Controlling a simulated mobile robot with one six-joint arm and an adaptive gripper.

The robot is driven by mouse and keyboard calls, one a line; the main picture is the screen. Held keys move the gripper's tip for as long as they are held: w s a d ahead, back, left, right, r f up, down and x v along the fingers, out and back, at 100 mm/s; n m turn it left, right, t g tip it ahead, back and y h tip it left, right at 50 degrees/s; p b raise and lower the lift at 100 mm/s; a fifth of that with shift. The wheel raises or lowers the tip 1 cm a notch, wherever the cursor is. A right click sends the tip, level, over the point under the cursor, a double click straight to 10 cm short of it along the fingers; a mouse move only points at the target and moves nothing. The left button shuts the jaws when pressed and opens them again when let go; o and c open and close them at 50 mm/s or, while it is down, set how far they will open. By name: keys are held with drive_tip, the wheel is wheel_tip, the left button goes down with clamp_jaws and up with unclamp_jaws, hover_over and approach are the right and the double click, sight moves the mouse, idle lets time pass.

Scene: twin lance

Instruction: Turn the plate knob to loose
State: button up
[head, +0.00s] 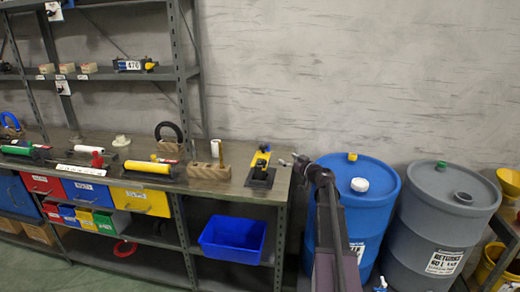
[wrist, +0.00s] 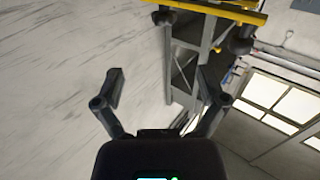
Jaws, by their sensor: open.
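I cannot make out a plate knob with certainty in either view. A small yellow and black device (head: 262,160) stands on a dark base at the right end of the workbench (head: 225,187); its details are too small to read. My gripper (wrist: 160,77) is open in the wrist view, with nothing between its fingers. In the head view my arm rises beside the bench's right end, and its end is close to the right of the device, apart from it. The wrist view shows a wall, a metal frame and a yellow bar (wrist: 215,8), not the bench top.
A wooden block (head: 209,171), a yellow cylinder (head: 147,167) and other tools lie left along the bench. A blue bin (head: 232,239) sits on the lower shelf.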

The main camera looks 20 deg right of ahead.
sight(266, 149)
drive_tip(key=shift+w+a, duration=0.2)
drive_tip(key=shift+a, duration=0.05)
drive_tip(key=x, duration=1.3)
drive_tip(key=shift+w+a, duration=0.25)
drive_tip(key=c, duration=1.2)
